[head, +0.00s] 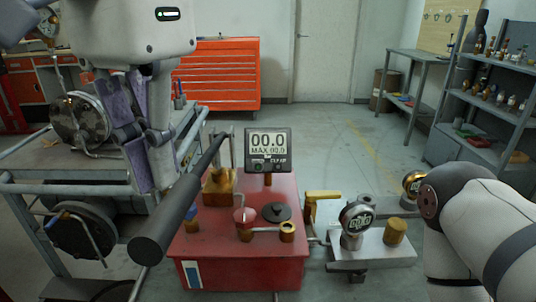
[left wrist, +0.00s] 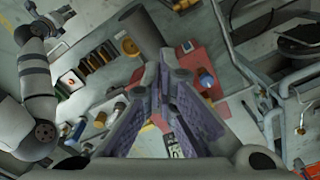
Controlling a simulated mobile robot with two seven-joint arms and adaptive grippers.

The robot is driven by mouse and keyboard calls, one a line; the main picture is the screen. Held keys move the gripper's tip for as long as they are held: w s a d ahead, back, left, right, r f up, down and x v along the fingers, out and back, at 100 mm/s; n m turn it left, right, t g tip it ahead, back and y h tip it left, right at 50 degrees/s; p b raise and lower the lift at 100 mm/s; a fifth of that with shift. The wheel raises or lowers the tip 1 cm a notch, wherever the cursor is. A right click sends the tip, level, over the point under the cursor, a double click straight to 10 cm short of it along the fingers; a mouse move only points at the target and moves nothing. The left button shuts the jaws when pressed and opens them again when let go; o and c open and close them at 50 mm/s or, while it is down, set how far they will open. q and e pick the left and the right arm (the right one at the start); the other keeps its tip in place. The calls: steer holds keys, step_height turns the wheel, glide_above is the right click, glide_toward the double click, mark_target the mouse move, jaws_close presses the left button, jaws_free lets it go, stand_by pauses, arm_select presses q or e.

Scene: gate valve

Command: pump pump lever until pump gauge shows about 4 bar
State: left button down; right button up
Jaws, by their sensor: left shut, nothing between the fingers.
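The pump gauge (head: 268,142) is a digital display reading 00.0, with a MAX line of 00.0 below it. It stands on the red pump box (head: 230,262). The pump lever (head: 175,215) is a dark bar with a thick round grip, slanting toward me on the left of the box. My left gripper (head: 148,186) points down just left of the lever, shut and empty; I cannot tell whether it touches the lever. Its purple-padded fingers also show in the left wrist view (left wrist: 160,58). My right gripper (left wrist: 55,24) is small at upper left there; its fingers are unclear.
A metal block with a round gauge (head: 357,218) and brass fittings sits right of the pump. A grey cart (head: 45,160) with valve parts stands on the left. A grey shelf (head: 490,105) is at right and a red drawer cabinet (head: 218,75) behind. Floor behind the pump is clear.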

mark_target(168, 202)
arm_select(q)
step_height(168, 202, down, 11)
stand_by(1.3)
steer(key=shift+f, duration=0.1)
step_height(168, 202, up, 10)
steer(key=shift+f, duration=0.2)
stand_by(1.5)
steer(key=shift+f, duration=2.05)
steer(key=shift+r, duration=2.15)
